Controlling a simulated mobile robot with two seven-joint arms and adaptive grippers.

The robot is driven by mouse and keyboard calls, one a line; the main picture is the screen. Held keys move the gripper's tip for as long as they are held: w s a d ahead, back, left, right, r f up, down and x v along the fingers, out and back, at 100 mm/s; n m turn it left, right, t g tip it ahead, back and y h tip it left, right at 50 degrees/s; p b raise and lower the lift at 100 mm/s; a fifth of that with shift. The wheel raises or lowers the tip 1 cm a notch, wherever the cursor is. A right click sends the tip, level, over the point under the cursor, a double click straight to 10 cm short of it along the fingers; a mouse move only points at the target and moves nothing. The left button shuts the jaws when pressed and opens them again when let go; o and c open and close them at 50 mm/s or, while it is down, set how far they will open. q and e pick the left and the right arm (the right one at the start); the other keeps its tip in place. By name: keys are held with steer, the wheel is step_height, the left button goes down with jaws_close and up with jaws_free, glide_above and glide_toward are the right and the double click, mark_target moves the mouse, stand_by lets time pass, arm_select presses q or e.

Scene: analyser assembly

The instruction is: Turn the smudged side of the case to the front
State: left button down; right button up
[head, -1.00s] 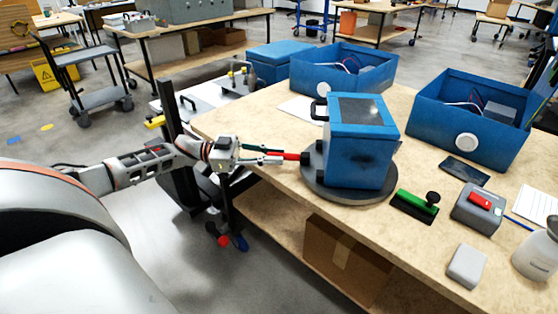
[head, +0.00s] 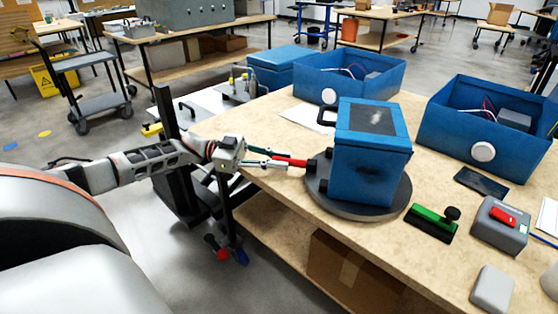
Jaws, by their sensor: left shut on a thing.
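The blue case (head: 352,185) stands upright on a round grey turntable (head: 398,200) near the table's front edge. It has a dark panel on its top and a black handle at its back left. A dark smudge (head: 374,172) shows on the wide side facing me. Black fittings show on its narrow left side. My left gripper (head: 281,161) reaches in from the left. It is shut on a red bar (head: 293,161) that meets a black block at the turntable's left edge. My right gripper is not in view.
Two open blue housings (head: 345,82) (head: 486,130) with wires stand behind and to the right. A green tool with a black knob (head: 432,222), a dark flat plate (head: 481,182) and a grey box with a red top (head: 499,225) lie right of the turntable.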

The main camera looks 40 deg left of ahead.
arm_select(q)
steer(key=shift+f, duration=0.15)
steer(key=c, duration=2)
jaws_free()
steer(key=shift+o, duration=0.2)
steer(key=shift+a, duration=0.1)
steer(key=v, duration=1.2)
steer(key=shift+s, duration=0.1)
